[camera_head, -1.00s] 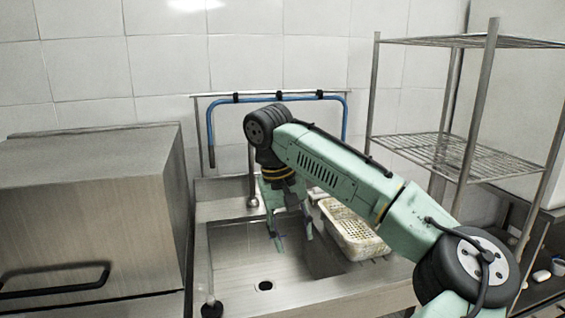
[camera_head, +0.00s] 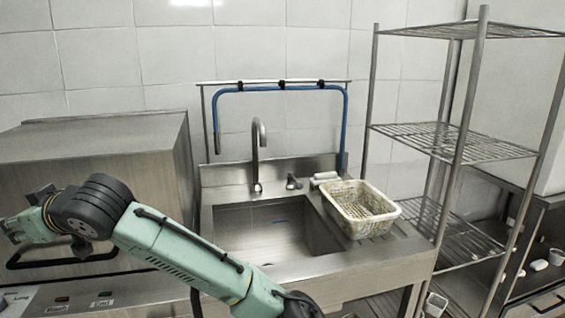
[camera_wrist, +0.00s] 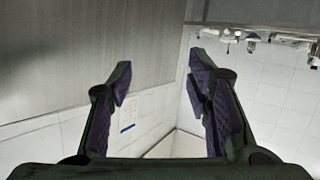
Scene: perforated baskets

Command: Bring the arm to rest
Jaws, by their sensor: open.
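My gripper (camera_wrist: 160,85) is open and empty in the wrist view, its two dark fingers well apart with wall and floor-like surfaces behind them. In the head view my arm reaches to the left, in front of the steel box-shaped appliance. The gripper end (camera_head: 14,232) lies at the left edge of that view, and its fingertips are partly cut off there. The gripper holds nothing and is well to the left of the sink.
The steel appliance (camera_head: 90,150) with a dark handle stands close behind my arm. A sink (camera_head: 270,235) with a tap (camera_head: 257,150) is in the middle. A perforated basket (camera_head: 360,208) sits on the counter right of it. A wire rack (camera_head: 455,145) stands at the right.

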